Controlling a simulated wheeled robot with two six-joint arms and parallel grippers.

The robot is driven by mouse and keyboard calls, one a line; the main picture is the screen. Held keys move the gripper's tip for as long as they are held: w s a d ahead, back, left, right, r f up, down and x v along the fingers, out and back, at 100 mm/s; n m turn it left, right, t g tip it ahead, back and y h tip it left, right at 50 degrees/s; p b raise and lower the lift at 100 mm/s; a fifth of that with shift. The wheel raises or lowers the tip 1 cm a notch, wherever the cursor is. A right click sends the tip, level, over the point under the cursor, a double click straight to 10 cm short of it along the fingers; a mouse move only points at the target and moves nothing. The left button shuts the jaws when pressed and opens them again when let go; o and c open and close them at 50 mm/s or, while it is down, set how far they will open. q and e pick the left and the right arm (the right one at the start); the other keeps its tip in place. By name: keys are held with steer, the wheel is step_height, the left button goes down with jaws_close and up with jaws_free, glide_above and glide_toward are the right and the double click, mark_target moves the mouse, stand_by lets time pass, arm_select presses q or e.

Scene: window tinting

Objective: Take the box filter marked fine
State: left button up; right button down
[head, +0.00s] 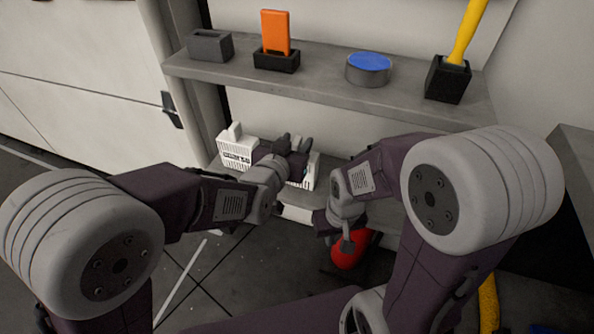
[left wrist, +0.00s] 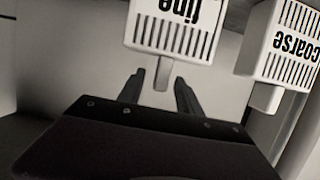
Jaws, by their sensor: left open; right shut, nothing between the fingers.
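The box filter marked fine (left wrist: 175,28) is a white slotted box at the top middle of the left wrist view, its lettering upside down. Its tab (left wrist: 162,76) shows between my left gripper's (left wrist: 160,90) two open fingers, with a gap on each side. In the head view, my left gripper (head: 297,143) is over the lower shelf and hides most of this filter (head: 311,170). A second white filter, marked coarse (left wrist: 285,45), stands beside it, to the left in the head view (head: 235,151). My right gripper (head: 347,243) is shut and empty, lower and to the right.
The upper shelf (head: 335,87) holds a grey open box (head: 209,46), an orange block in a black holder (head: 276,40), a blue-topped round tin (head: 368,69) and a yellow-handled tool in a black block (head: 448,80). A red object (head: 350,256) is below my right gripper.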

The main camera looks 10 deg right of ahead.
arm_select(q)
steer(key=shift+w+d+f, duration=0.1)
steer(key=shift+w+d, duration=0.1)
steer(key=shift+w, duration=0.1)
jaws_close()
stand_by(1.2)
